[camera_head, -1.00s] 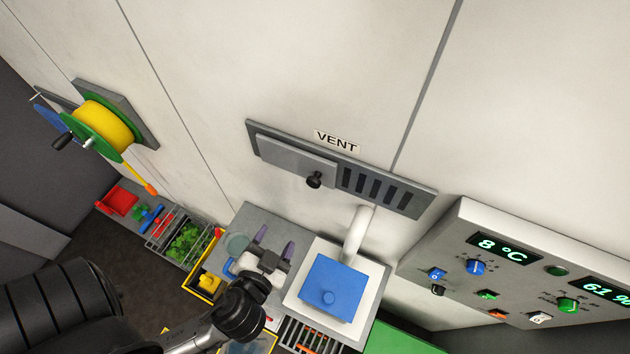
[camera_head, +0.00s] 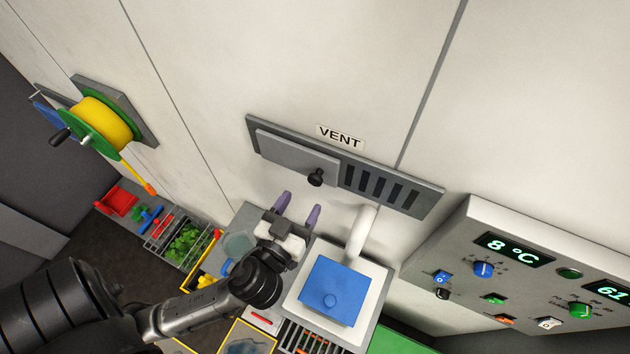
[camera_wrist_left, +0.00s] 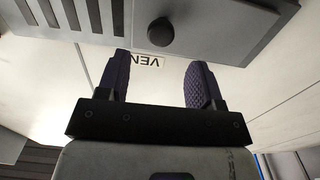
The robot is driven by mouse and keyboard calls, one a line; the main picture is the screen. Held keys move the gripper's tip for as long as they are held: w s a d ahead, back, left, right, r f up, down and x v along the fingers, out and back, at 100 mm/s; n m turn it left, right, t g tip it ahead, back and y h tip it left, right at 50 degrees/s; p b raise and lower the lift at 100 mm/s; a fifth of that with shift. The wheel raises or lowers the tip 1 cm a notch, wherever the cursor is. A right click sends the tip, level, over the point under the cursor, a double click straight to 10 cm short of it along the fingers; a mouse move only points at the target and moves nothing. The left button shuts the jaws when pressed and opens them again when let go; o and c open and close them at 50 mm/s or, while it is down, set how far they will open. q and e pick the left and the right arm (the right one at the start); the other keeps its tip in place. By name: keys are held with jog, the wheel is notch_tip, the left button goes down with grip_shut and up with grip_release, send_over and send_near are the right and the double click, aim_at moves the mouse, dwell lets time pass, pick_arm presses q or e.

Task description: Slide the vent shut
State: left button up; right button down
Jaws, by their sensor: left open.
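The vent (camera_head: 345,170) is a grey wall frame under a "VENT" label. Its sliding plate (camera_head: 290,155) covers the left part, and the dark slots (camera_head: 380,186) on the right are uncovered. A black knob (camera_head: 316,177) sticks out near the plate's right end. My left gripper (camera_head: 298,207) is open and empty, below the knob and apart from it, with its purple fingers pointing up at the wall. In the left wrist view, the knob (camera_wrist_left: 160,31) shows beyond the fingers (camera_wrist_left: 158,85), about midway between them. My right gripper is not in view.
A blue box (camera_head: 335,288) on a white base with a white pipe (camera_head: 360,232) stands right of my left gripper. A control panel (camera_head: 530,270) juts out at right. A yellow reel (camera_head: 100,125) hangs at left. Trays and bins (camera_head: 185,243) lie below.

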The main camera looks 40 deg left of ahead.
aim_at(314, 182)
pick_arm(q)
jog(key=p+x, duration=0.1)
jog(key=x, duration=0.4)
jog(key=shift+w+a+r+p, duration=0.15)
jog(key=shift+w+r+p, duration=0.1)
jog(key=shift+p, duration=0.1)
jog(key=shift+w+a+f, duration=0.1)
jog(key=shift+w, duration=0.35)
jog(key=shift+w+a+f, duration=0.1)
jog(key=shift+w+a, duration=0.05)
jog(key=shift+w, duration=0.3)
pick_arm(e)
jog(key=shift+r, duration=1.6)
pick_arm(q)
jog(key=shift+c, duration=0.3)
grip_shut()
